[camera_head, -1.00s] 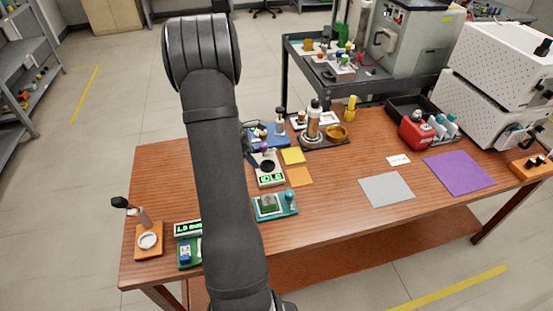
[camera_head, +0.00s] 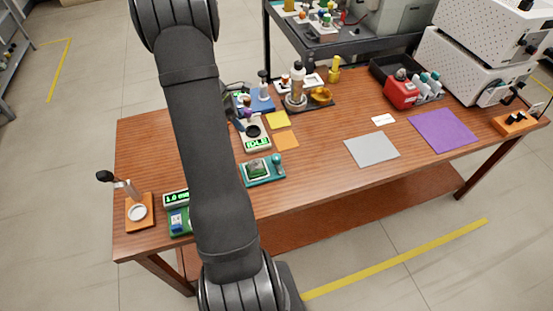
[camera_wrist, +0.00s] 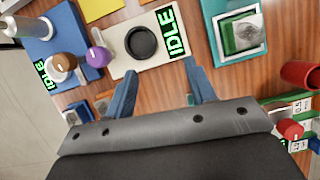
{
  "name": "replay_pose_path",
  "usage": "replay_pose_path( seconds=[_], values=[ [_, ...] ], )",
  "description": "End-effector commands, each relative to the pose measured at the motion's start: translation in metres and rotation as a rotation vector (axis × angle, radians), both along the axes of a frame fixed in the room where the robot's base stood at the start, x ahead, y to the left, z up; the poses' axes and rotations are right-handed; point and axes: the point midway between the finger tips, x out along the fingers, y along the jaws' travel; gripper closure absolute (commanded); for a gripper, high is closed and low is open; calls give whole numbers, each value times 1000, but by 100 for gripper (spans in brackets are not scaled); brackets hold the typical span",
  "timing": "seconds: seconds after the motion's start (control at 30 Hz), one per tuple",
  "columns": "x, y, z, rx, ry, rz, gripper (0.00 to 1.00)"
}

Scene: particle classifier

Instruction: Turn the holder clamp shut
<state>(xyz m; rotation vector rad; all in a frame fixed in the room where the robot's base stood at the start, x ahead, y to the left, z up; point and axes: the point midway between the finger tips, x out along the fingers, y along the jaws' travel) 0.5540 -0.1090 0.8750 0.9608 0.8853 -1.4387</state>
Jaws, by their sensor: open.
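The teal holder (camera_head: 250,178) lies near the front edge of the table, beside my arm. It carries a square green-framed piece, and a teal knob (camera_head: 277,162) stands at its right end. In the wrist view the holder (camera_wrist: 221,48) is at the upper right, cut by the frame edge, and its knob is not visible. I cannot tell from these views whether its clamp is shut. My gripper (camera_wrist: 160,70) is open and empty, its blue fingers pointing at the beige device. It is left of the holder in the wrist view and apart from it.
A beige device (camera_wrist: 120,64) with a black dish and IDLE display is just ahead of the fingers. A blue device (camera_wrist: 52,47) with knobs is to its left. A red cylinder (camera_wrist: 300,75) is at right. The grey pad (camera_head: 371,149) has bare table around it.

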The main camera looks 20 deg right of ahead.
Motion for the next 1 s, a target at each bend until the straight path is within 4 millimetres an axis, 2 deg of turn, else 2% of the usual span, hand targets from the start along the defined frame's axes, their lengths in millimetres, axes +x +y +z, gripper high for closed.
replay_pose_path(
  seconds=[0.1,0.23,0.33,0.47,0.57,0.67,1.0],
  values=[
    [-27,-10,35,-1,-8,-115,49],
    [-61,-17,69,0,-7,-246,49],
    [-82,-20,87,1,-4,-325,49],
    [-98,-21,98,0,-1,-382,49],
    [-103,-23,96,0,2,-395,49],
    [-105,-27,85,0,4,-395,49],
    [-118,-51,19,2,6,-394,49]
  ],
)
